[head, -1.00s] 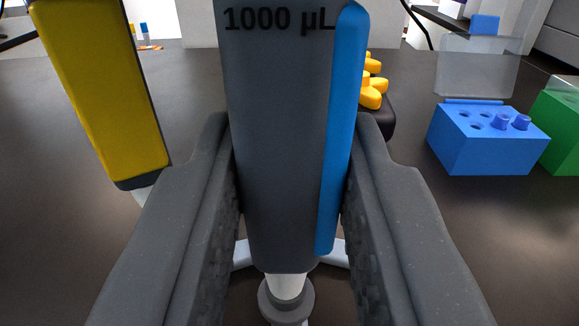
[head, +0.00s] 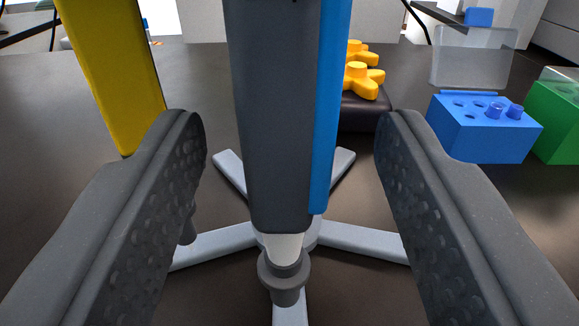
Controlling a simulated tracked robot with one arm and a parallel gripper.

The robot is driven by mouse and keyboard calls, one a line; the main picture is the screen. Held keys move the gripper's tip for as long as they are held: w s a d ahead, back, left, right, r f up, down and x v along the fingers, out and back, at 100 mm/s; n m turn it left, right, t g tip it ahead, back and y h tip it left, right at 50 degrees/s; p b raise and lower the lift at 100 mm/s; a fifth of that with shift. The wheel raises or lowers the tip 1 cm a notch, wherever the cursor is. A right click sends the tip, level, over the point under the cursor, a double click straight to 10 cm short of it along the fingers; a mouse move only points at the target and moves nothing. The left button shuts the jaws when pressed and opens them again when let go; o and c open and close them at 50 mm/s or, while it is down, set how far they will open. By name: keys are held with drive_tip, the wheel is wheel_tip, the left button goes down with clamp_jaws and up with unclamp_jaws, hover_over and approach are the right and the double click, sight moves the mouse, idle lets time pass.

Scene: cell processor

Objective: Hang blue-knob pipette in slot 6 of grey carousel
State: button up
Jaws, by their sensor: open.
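A dark grey pipette with a blue side strip (head: 275,130) hangs upright in the middle of the head view; its knob is above the picture. My gripper (head: 290,150) is open, with one finger on each side of the pipette and a clear gap to both. The light grey star-shaped foot of the carousel (head: 355,241) stands on the table below and behind the pipette. The slots and slot numbers are out of view. A yellow pipette (head: 112,75) hangs at the left, partly behind my left finger.
A blue tip box (head: 480,140) with a raised clear lid stands at the right, beside a green box (head: 556,125). A black object with yellow star-shaped knobs (head: 362,110) is behind the pipette. Dark table (head: 60,130) at the left is clear.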

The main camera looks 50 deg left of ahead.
drive_tip(key=v, duration=1.2)
drive_tip(key=shift+s+d, duration=0.15)
drive_tip(key=shift+d, duration=0.05)
drive_tip(key=w+d+r+m+t+h, duration=0.2)
drive_tip(key=w+d+r+h, duration=0.25)
drive_tip(key=d+r, duration=0.55)
drive_tip(key=w+d+r+m+t+h, duration=0.2)
drive_tip(key=w+d+r+h, duration=0.25)
drive_tip(key=d+r, duration=0.55)
drive_tip(key=s+d+r+m+h, duration=0.2)
drive_tip(key=s+d+r, duration=0.3)
drive_tip(key=s+r, duration=0.3)
drive_tip(key=s+d+r+m+h, duration=0.2)
drive_tip(key=s+d+r, duration=0.4)
drive_tip(key=r, duration=0.7)
drive_tip(key=s+m, duration=0.1)
drive_tip(key=s, duration=0.1)
drive_tip(key=shift+s+r+m+h, duration=0.15)
drive_tip(key=shift+s+m+h, duration=0.15)
drive_tip(key=shift+m, duration=0.1)
drive_tip(key=shift+d, duration=0.1)
